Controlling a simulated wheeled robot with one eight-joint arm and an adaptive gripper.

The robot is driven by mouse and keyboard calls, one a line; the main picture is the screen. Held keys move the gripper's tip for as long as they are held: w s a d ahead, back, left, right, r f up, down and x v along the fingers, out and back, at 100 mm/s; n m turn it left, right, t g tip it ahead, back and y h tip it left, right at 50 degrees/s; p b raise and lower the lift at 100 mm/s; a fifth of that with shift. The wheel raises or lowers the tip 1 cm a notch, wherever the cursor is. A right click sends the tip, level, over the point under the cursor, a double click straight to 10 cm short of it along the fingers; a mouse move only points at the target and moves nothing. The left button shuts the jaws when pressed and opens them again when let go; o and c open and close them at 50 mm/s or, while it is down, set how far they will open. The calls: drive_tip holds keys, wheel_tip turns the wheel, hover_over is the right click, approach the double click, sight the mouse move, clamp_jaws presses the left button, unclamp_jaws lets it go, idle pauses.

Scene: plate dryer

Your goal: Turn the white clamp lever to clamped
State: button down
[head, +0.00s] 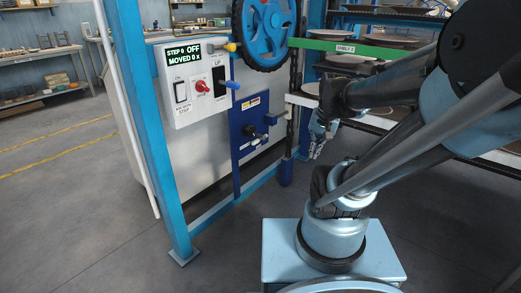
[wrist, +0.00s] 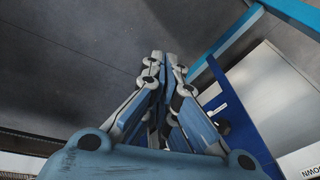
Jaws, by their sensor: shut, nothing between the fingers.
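No white clamp lever can be made out for certain. A blue plate (head: 243,150) on the white cabinet carries small labels and a black knob-like part (head: 250,131). In the wrist view the blue plate (wrist: 240,138) is right of the fingers, with a small white strip (wrist: 218,109) that may be a label or a lever, and a dark round part (wrist: 223,127). My gripper (head: 316,154) is shut and empty, right of the blue plate and apart from it. In the wrist view its fingers (wrist: 164,58) come together over the floor.
A control box (head: 200,82) with a display reading OFF, a red knob and switches is left of a blue handwheel (head: 265,32). A blue frame post (head: 146,115) stands in front. Racks with plates (head: 372,55) are at right. Open floor (head: 70,210) lies left.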

drive_tip(key=w+a+f+m+y, duration=0.15)
drive_tip(key=w+m, duration=0.25)
drive_tip(key=w, duration=0.5)
drive_tip(key=w+a+f+m+t+y, duration=0.1)
drive_tip(key=w+a+m, duration=0.2)
drive_tip(key=w, duration=0.5)
drive_tip(key=w+a+f+m+y, duration=0.1)
drive_tip(key=w+a+m, duration=0.25)
drive_tip(key=w, duration=0.55)
drive_tip(key=w+a+f+m+t+y, duration=0.1)
drive_tip(key=w+a+f+m, duration=0.2)
drive_tip(key=w+f+m, duration=0.45)
drive_tip(key=w+a+f+m+t+y, duration=0.15)
drive_tip(key=w+f+m, duration=0.25)
drive_tip(key=w+f, duration=0.65)
drive_tip(key=w+a+f, duration=0.2)
drive_tip(key=a+f, duration=0.4)
drive_tip(key=f, duration=0.4)
drive_tip(key=shift+g, duration=0.45)
drive_tip(key=shift+w+a+r, duration=0.2)
drive_tip(key=shift+a+r, duration=0.05)
drive_tip(key=shift+r, duration=0.35)
drive_tip(key=shift+w+a+r, duration=0.2)
drive_tip(key=shift+a+r, duration=0.1)
drive_tip(key=shift+r, duration=0.35)
drive_tip(key=shift+w+a+r, duration=0.2)
drive_tip(key=shift+a+r, duration=0.05)
drive_tip(key=shift+r, duration=0.35)
